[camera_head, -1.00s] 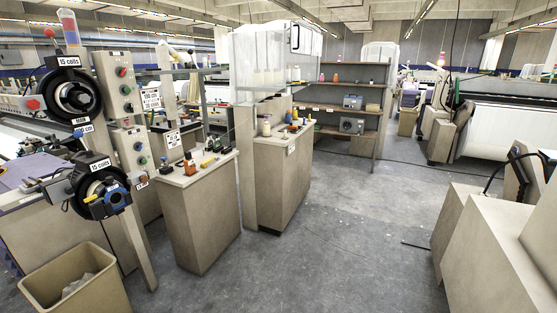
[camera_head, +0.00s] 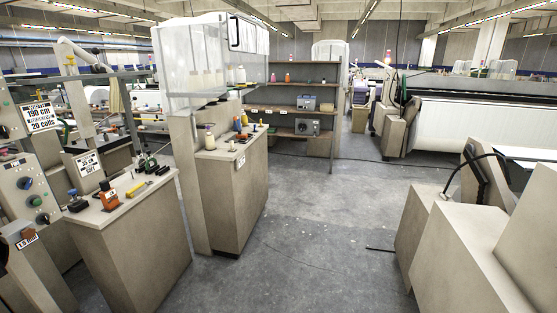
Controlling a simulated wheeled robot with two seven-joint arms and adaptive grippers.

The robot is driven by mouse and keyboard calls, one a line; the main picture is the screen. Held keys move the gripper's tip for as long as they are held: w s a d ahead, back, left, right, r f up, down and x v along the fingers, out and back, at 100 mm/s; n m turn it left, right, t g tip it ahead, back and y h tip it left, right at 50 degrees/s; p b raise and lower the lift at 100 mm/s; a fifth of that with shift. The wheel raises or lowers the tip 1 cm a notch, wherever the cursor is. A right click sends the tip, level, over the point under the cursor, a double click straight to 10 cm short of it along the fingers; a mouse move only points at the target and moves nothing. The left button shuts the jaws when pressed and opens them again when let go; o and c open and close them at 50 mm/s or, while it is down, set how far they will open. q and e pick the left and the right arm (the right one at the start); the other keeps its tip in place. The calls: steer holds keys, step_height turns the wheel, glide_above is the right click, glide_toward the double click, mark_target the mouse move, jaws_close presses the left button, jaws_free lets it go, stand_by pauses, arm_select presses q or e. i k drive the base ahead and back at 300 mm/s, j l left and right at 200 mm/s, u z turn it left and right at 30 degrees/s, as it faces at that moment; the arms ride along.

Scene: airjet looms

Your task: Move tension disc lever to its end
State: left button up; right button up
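I cannot make out a tension disc lever in this view. Small devices stand on the near cabinet (camera_head: 140,245) at left: an orange one (camera_head: 108,199), a dark one with a blue top (camera_head: 76,203), a yellow piece (camera_head: 135,189) and black pieces. Which of them, if any, carries the lever is too small to tell. A control panel (camera_head: 32,198) with knobs stands at the left edge. Neither of my grippers is in view.
A second cabinet (camera_head: 232,200) with bottles and small parts stands beyond, beside a clear-walled enclosure (camera_head: 190,62). Shelves (camera_head: 300,110) are at the back. Beige machine housings (camera_head: 470,255) fill the right. The grey floor (camera_head: 310,240) between is open, with a thin cable on it.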

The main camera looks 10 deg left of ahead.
mark_target(95, 50)
steer(key=i+l+u, duration=0.1)
steer(key=i, duration=0.7)
steer(key=i+l+u, duration=0.1)
steer(key=i+u, duration=0.3)
steer(key=i+l+u, duration=0.2)
steer(key=i+u, duration=0.2)
steer(key=i+l+u, duration=0.15)
steer(key=u, duration=0.3)
steer(key=i+l+u, duration=0.3)
steer(key=u, duration=0.15)
steer(key=i+l+u, duration=0.15)
steer(key=u, duration=0.15)
steer(key=i+l+u, duration=0.15)
steer(key=l+u, duration=0.15)
steer(key=i+l+u, duration=0.1)
steer(key=l+u, duration=0.3)
steer(key=l, duration=0.15)
steer(key=i+l+u, duration=0.1)
steer(key=l, duration=0.2)
